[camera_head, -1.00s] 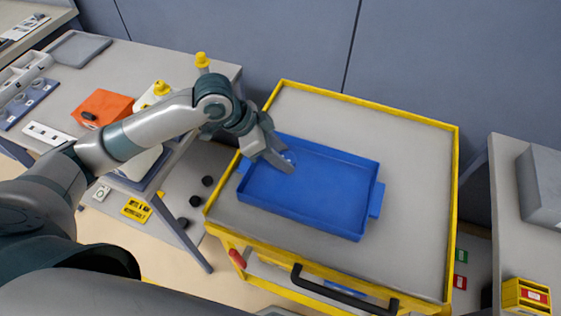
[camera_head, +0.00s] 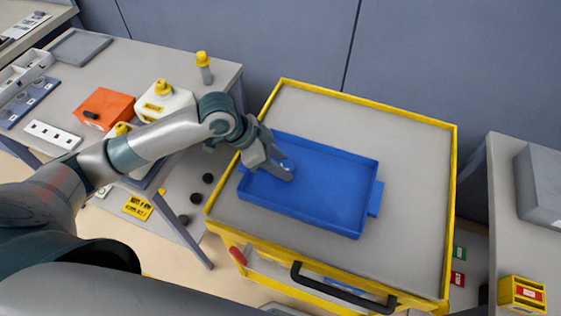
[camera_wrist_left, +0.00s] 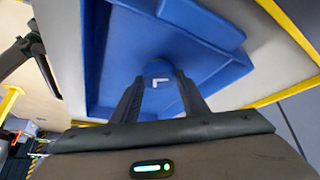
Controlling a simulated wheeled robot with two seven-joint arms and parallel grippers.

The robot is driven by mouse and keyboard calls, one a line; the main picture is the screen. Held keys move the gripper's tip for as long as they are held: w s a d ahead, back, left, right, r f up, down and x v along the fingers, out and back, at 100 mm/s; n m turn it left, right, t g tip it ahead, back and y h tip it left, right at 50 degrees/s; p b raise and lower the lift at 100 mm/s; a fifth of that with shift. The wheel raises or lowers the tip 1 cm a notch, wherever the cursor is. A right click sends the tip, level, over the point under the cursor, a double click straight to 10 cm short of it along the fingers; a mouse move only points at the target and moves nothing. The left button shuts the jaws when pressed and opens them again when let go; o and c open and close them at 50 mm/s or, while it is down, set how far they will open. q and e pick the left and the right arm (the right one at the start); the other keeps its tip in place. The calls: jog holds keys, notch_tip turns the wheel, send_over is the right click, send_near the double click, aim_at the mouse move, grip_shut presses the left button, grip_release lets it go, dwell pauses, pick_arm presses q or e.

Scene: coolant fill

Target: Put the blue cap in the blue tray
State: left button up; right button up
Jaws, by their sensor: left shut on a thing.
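The blue tray (camera_head: 325,195) lies flat on the top of the yellow-edged cart and also shows in the left wrist view (camera_wrist_left: 108,62). My left gripper (camera_head: 288,172) reaches over the left part of the tray, with its fingertips inside the rim. In the left wrist view its two fingers (camera_wrist_left: 161,88) are shut on the blue cap (camera_wrist_left: 159,71), which has a white angled mark on top. The cap is over the tray floor; I cannot tell whether it touches it. In the head view the fingers mostly hide the cap. My right gripper is not in view.
The cart (camera_head: 410,180) has free grey surface right of and behind the tray. A side table (camera_head: 130,75) at left holds an orange box (camera_head: 103,108), a yellow-capped white canister (camera_head: 165,103) and a yellow-capped bottle (camera_head: 204,68). Another table (camera_head: 510,200) stands at right.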

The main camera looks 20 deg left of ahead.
pick_arm(q)
jog(key=o, duration=1.1)
jog(key=shift+c, duration=0.2)
jog(key=b+v, duration=0.2)
jog(key=v, duration=1)
jog(key=shift+w+d, duration=0.1)
